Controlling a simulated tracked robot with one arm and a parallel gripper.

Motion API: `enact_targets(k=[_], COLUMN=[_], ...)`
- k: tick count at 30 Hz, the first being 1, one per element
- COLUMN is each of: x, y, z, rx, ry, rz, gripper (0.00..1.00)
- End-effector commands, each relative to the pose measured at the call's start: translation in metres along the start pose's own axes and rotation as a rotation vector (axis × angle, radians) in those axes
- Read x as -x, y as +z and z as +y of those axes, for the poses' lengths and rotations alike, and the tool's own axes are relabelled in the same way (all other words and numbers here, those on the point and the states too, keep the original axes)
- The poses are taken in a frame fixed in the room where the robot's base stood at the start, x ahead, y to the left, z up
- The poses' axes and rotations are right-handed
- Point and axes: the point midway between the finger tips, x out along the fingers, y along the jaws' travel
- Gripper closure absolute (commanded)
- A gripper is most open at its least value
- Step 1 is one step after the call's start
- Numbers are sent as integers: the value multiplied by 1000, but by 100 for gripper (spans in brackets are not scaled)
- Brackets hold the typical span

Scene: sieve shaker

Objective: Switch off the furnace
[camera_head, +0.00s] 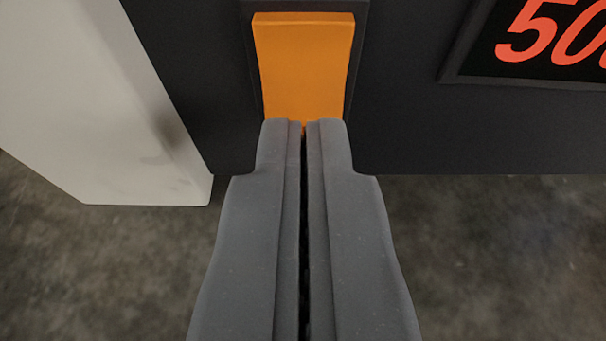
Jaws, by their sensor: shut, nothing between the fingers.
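The furnace's dark front panel (400,120) fills the upper part of the view. An orange rocker switch (303,62) sits in a dark frame on this panel. A display (560,38) at the upper right shows red digits beginning with "50"; the rest is cut off. My gripper (304,126) is shut and empty. Its fingertips are at the lower end of the orange switch and hide its bottom edge. I cannot tell whether they touch it.
A white body or panel (90,100) stands at the left, beside the dark panel. Below the panel is bare grey floor (490,260) on both sides of my gripper.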

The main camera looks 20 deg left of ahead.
Motion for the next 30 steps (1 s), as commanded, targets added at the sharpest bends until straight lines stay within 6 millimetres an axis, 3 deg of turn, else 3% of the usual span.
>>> enact_targets(k=[6,30], x=[-9,-13], y=[1,-1], z=[1,-6], rx=[-1,1], ry=[1,-9], rz=[-1,15], gripper=[100,100])
